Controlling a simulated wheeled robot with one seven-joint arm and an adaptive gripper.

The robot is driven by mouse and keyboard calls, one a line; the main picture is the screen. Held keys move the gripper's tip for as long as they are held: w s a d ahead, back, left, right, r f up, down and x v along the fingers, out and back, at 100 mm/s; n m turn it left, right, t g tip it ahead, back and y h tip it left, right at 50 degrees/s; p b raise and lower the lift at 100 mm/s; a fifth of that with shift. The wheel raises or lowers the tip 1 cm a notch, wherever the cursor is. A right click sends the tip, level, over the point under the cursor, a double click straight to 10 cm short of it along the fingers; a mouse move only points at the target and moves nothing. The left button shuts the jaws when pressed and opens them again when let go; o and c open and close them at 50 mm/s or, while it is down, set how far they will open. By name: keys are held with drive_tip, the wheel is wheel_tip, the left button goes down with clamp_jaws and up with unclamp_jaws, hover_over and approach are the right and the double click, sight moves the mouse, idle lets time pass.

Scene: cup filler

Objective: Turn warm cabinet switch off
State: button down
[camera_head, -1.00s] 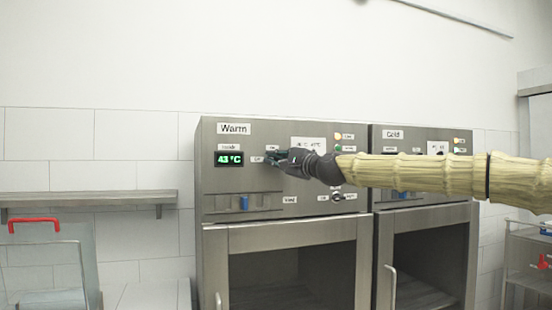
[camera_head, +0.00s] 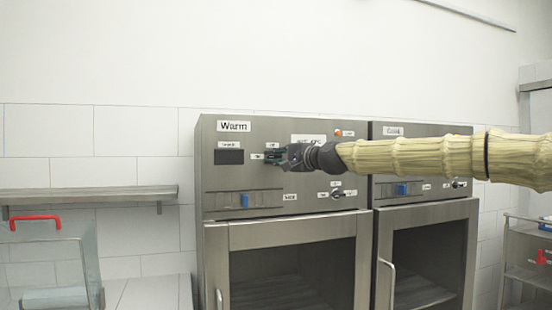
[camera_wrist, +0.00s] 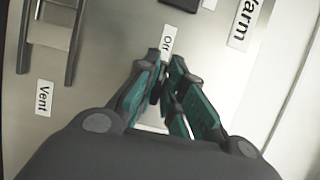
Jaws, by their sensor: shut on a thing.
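The warm cabinet (camera_head: 216,180) is a steel unit with a "Warm" label (camera_head: 234,126) at its top left. Its temperature display (camera_head: 229,157) is dark. My gripper (camera_head: 273,157) is at the panel just right of the display, its arm coming in from the right. In the wrist view my gripper (camera_wrist: 168,80) has its teal-padded fingers closed together on the switch. The switch itself is mostly hidden between the fingers. A small label (camera_wrist: 168,41) lies just beyond the fingertips.
A cold cabinet (camera_head: 465,215) stands against the warm one on the right. A shelf (camera_head: 90,194) is on the left wall. A cart (camera_head: 530,245) stands at the far right.

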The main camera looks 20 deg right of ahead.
drive_tip(key=c, duration=1.5)
unclamp_jaws()
drive_tip(key=shift+v, duration=6)
drive_tip(key=shift+d, duration=0.1)
drive_tip(key=shift+f, duration=0.15)
